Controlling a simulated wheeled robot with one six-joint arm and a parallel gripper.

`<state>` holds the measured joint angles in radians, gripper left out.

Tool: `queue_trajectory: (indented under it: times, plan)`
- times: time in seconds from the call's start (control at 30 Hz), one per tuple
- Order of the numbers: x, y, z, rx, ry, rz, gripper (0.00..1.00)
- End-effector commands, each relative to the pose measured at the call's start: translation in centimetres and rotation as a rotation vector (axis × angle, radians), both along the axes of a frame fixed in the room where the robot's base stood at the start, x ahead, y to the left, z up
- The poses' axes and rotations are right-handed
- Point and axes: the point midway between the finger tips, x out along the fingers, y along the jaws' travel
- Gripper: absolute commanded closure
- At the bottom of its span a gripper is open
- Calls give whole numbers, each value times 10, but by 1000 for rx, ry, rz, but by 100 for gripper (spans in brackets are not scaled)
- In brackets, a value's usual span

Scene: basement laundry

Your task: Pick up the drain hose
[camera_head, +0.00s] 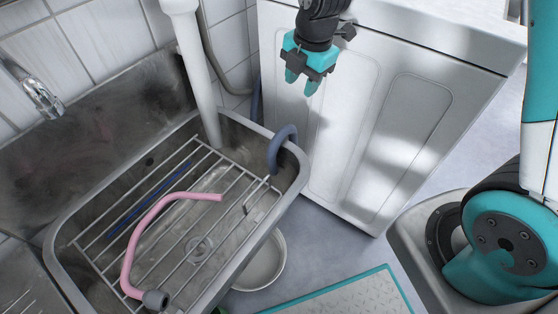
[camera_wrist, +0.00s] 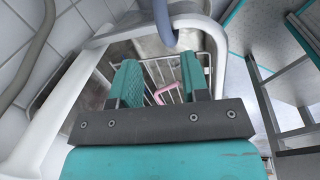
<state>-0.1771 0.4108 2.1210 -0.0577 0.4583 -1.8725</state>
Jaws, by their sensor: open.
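A pink bent hose (camera_head: 160,215) with a grey end cuff lies loose on the wire rack in the sink. A blue-grey hose (camera_head: 281,148) hooks over the sink's right rim. The frames do not mark which of the two is the drain hose. My gripper (camera_head: 300,83) is open and empty, in front of the white machine, above and to the right of the sink, apart from both hoses. In the wrist view, part of the pink hose (camera_wrist: 168,91) shows between my open fingers (camera_wrist: 160,84), farther off. The blue-grey hose (camera_wrist: 165,22) shows at the top.
The sink (camera_head: 55,240) holds the wire rack (camera_head: 193,228) and a thin dark blue rod (camera_head: 150,200). A white pipe (camera_head: 199,85) rises at its back. A white machine (camera_head: 350,140) stands right of it. A round pale basin (camera_head: 262,265) sits on the floor below.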

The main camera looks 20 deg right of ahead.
Motion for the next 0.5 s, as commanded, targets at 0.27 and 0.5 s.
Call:
queue_trajectory:
  times: [0.27, 0.5]
  plan:
    - [7, 4, -61, -2, 4, 5, 58]
    - [14, 8, -105, -1, 3, 5, 58]
